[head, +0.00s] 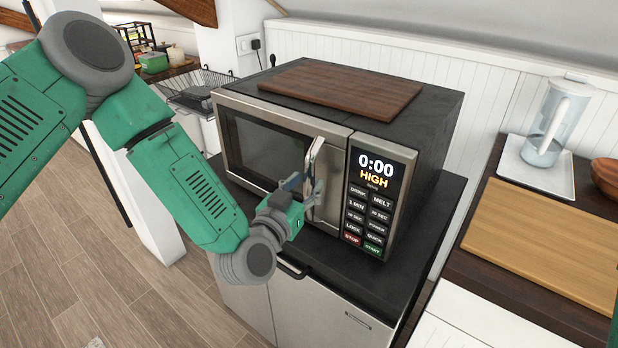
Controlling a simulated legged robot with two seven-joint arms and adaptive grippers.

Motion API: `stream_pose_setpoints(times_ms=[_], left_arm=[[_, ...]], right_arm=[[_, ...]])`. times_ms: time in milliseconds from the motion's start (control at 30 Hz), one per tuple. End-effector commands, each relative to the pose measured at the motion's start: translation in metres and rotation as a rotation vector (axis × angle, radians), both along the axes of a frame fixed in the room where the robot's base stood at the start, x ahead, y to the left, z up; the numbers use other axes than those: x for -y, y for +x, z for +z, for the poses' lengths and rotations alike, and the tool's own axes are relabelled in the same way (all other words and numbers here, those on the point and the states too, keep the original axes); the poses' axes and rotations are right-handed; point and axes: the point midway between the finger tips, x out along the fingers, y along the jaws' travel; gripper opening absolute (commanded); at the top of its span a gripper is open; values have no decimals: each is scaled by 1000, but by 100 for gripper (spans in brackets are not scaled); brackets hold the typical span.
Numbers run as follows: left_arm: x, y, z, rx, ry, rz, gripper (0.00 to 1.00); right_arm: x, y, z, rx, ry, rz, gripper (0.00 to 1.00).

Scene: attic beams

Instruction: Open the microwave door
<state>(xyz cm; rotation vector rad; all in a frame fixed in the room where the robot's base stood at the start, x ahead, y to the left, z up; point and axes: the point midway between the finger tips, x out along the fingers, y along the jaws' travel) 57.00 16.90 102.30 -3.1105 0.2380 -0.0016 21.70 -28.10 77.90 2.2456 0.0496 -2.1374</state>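The microwave (290,125) stands on a dark-topped cabinet in the middle of the head view. Its door (262,150) looks shut, flush with the control panel (374,200), which reads 0:00 HIGH. The upright metal door handle (316,158) is at the right side of the door. My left gripper (308,188) is at the lower part of the handle, with its fingers close around or beside it. Whether the fingers are closed on the handle is too small to tell. My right gripper is not in view.
A wooden board (342,88) lies on the microwave. At right, a counter holds a cutting board (550,240), a water pitcher (556,120) on a white tray (520,170), and a wooden bowl (606,174). A wire basket (197,90) is behind at left. The floor in front-left is clear.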

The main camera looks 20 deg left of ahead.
Motion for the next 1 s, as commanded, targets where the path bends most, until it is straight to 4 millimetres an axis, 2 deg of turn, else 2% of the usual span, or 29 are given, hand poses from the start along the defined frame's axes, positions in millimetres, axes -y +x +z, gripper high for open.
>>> stream_pose_setpoints(times_ms=[200, 467, 500, 567, 1000], left_arm=[[2, 14, 0, 0, 0, 0, 36], [3, 15, 0, -1, 0, -1, 36], [3, 15, 0, -1, 0, -1, 22], [3, 14, 0, -1, 0, -1, 1], [2, 12, 0, 0, 1, -40, 0]], right_arm=[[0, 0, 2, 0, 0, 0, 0], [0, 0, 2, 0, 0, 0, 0], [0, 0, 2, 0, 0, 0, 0], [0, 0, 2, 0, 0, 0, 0], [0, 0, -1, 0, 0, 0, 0]])
